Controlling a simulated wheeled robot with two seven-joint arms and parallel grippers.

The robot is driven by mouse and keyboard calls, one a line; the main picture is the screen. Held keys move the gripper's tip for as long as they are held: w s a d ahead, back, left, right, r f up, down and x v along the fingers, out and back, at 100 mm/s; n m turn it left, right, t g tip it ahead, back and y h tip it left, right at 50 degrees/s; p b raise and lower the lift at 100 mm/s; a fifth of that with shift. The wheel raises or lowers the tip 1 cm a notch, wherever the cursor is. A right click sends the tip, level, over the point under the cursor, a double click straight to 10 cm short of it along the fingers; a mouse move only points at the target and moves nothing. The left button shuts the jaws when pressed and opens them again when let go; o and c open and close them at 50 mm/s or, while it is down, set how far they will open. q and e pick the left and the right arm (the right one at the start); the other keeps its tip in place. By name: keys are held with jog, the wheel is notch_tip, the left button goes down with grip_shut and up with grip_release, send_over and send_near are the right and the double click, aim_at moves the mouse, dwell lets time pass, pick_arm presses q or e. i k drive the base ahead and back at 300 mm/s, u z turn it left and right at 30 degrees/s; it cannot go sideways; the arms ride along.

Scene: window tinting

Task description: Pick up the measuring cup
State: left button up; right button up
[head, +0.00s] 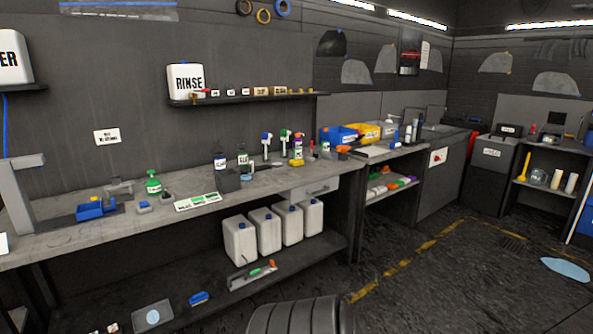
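I cannot make out a measuring cup for certain. A small clear, rounded container (538,177) stands on the shelf unit at the far right, beside a yellow plunger-like tool (524,167); it is too small to tell whether it is a measuring cup. Neither of my grippers is in view.
A light-blue sheet (566,269) lies on the dark floor (470,290), which is mostly clear.

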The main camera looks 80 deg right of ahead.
aim_at(246, 168)
jog(key=z, duration=2.6)
jog(key=i, duration=0.25)
jog(key=z, duration=1)
jog(key=i, duration=0.9)
jog(key=z, duration=0.7)
jog(key=i, duration=1)
jog(key=u, duration=0.7)
jog(key=i, duration=0.85)
jog(key=u, duration=0.9)
